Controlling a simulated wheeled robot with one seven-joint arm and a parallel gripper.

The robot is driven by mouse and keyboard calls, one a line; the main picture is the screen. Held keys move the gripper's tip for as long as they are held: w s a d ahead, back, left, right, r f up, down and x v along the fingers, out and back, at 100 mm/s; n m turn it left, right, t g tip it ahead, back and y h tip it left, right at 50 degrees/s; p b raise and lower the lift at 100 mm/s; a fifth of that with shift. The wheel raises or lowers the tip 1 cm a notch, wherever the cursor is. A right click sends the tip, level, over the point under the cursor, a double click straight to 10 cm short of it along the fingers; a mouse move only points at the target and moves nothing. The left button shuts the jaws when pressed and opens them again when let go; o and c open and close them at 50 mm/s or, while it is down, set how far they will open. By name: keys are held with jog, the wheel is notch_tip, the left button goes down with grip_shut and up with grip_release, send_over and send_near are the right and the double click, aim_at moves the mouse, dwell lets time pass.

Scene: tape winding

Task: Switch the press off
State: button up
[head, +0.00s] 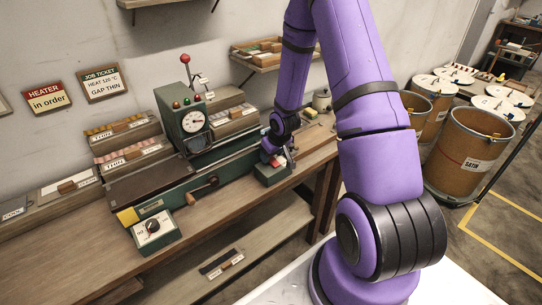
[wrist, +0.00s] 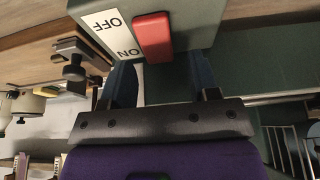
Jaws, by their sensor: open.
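The press (head: 190,125) is a green machine with a round gauge, on the wooden bench. Its green switch box (head: 272,176) sits at the right front of the machine. A red switch (wrist: 153,38) is on the box, beside a white label (wrist: 112,32) reading OFF and ON, upside down in the wrist view. My gripper (wrist: 161,80) is open and empty, its two fingers apart close to the switch box, just short of the red switch in the wrist view. Whether the fingers touch the box, and which way the switch is set, I cannot tell.
A crank handle (head: 203,188) and a dial box (head: 153,231) stand at the press's front left. Trays labelled THIN (head: 127,153) lie behind it. Wall signs (head: 47,97) hang at left. Drums (head: 468,150) stand on the floor at right.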

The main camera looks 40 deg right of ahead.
jog(key=v, duration=0.9)
jog(key=shift+r, duration=0.25)
jog(key=shift+s, duration=0.15)
notch_tip(320, 180, up, 14)
jog(key=h, duration=0.2)
send_over(278, 166)
jog(key=s+a, duration=0.3)
jog(key=a, duration=0.1)
jog(key=s+a+f+v, duration=0.1)
jog(key=a+v, duration=0.1)
jog(key=v, duration=0.8)
jog(key=s+a+r+y, duration=0.1)
jog(key=s+a+r, duration=0.2)
jog(key=s+r, duration=0.2)
jog(key=s+a+r+t, duration=0.1)
jog(key=s+a+r, duration=0.3)
jog(key=s, duration=0.8)
jog(key=shift+r+y, duration=0.4)
jog(key=shift+r, duration=0.4)
jog(key=shift+a, duration=0.15)
